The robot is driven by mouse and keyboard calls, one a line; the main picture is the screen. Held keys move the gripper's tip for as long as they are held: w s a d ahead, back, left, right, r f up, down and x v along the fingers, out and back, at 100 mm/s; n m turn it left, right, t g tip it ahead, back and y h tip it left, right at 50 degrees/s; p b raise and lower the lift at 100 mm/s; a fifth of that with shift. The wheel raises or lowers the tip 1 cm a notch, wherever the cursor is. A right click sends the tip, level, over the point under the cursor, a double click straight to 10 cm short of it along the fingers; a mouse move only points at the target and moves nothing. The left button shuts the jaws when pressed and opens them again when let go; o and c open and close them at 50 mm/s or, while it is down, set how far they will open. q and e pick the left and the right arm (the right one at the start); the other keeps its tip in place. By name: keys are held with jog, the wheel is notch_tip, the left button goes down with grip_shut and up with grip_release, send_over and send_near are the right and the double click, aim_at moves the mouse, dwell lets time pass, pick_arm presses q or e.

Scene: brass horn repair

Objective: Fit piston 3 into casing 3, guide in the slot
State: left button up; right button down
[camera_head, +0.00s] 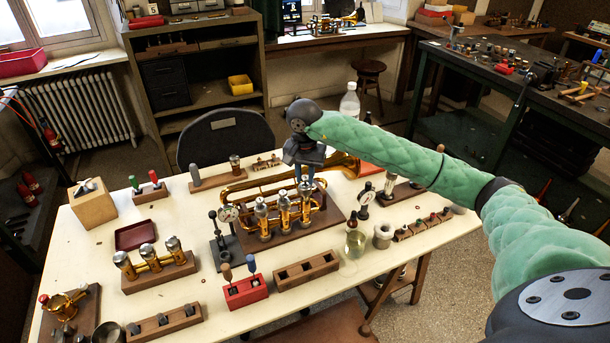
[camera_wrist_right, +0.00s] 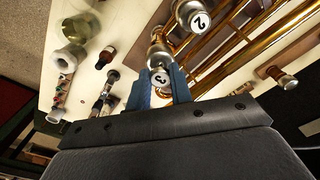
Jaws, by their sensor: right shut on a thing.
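The brass horn (camera_head: 238,190) lies on a dark wooden base (camera_head: 300,232) on the white table, with its upright casings in a row. Casing 3 (camera_head: 304,205) is the right one of the row. My right gripper (camera_head: 304,180) points down over it. In the right wrist view, the blue fingers (camera_wrist_right: 160,88) are shut on piston 3 (camera_wrist_right: 161,78), whose white cap shows a 3. A silver cylinder top (camera_wrist_right: 159,54) shows just beyond it. A cap marked 2 (camera_wrist_right: 199,21) sits farther up. The guide and slot are hidden, and I cannot tell how deep the piston is. My left gripper is out of view.
A glass jar (camera_head: 355,243) stands front right. An empty slotted wooden block (camera_head: 306,269) and a red tool block (camera_head: 246,291) lie in front. Bare table shows at front right.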

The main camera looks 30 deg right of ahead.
jog(key=shift+f+b, duration=1.45)
jog(key=shift+f, duration=0.1)
jog(key=c, duration=1.2)
grip_release()
jog(key=shift+o, duration=0.2)
jog(key=shift+s+a+r+p, duration=0.1)
jog(key=shift+r+p, duration=0.65)
jog(key=shift+r, duration=3.2)
jog(key=shift+a+f, duration=0.1)
